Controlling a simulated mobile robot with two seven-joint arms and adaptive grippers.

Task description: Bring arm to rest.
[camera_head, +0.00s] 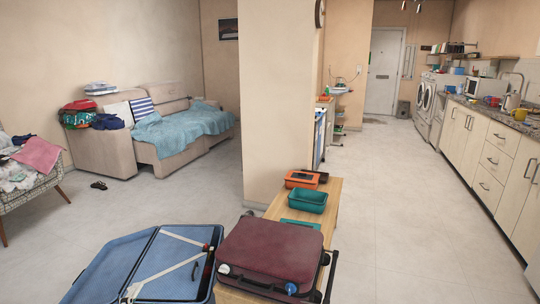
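Neither of my grippers shows in the head view, and I see no part of my arms that I can be sure of. I cannot tell from this frame how either arm is posed or whether it holds anything.
An open blue suitcase (130,270) and a shut maroon suitcase (272,248) are close in front. A wooden bench (331,205) carries a teal bin (307,201) and an orange box (302,180). A pillar (270,110) stands behind. Floor to the right is clear up to the cabinets (495,160).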

